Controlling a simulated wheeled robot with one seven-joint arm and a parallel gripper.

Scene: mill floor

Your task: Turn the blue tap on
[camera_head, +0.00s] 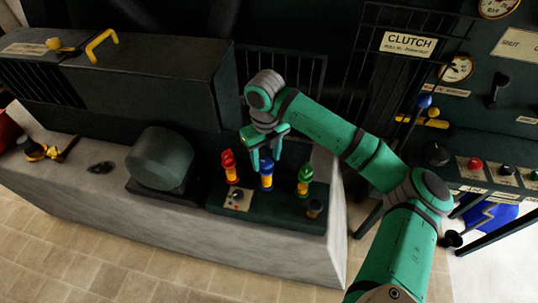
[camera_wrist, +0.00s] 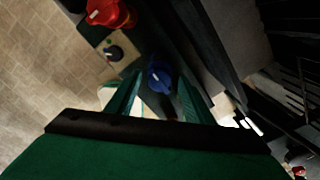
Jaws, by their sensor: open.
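The blue tap (camera_head: 266,170) stands upright on a dark green base (camera_head: 265,211), with a yellow body under its blue handle. A red tap (camera_head: 229,167) is on its left and a green tap (camera_head: 305,178) on its right. My gripper (camera_head: 266,161) is open just above the blue tap, its fingers pointing down around or beside the handle. In the wrist view the blue handle (camera_wrist: 160,74) shows between and just beyond the green fingers (camera_wrist: 158,98). I cannot tell whether they touch it. The red handle (camera_wrist: 112,14) is at the upper left there.
A small plate with a knob (camera_head: 236,200) lies in front of the red tap. A rounded dark green housing (camera_head: 160,158) stands to the left on the stone bench (camera_head: 180,212). A large dark cabinet (camera_head: 150,80) rises behind. A control panel with levers is at the right.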

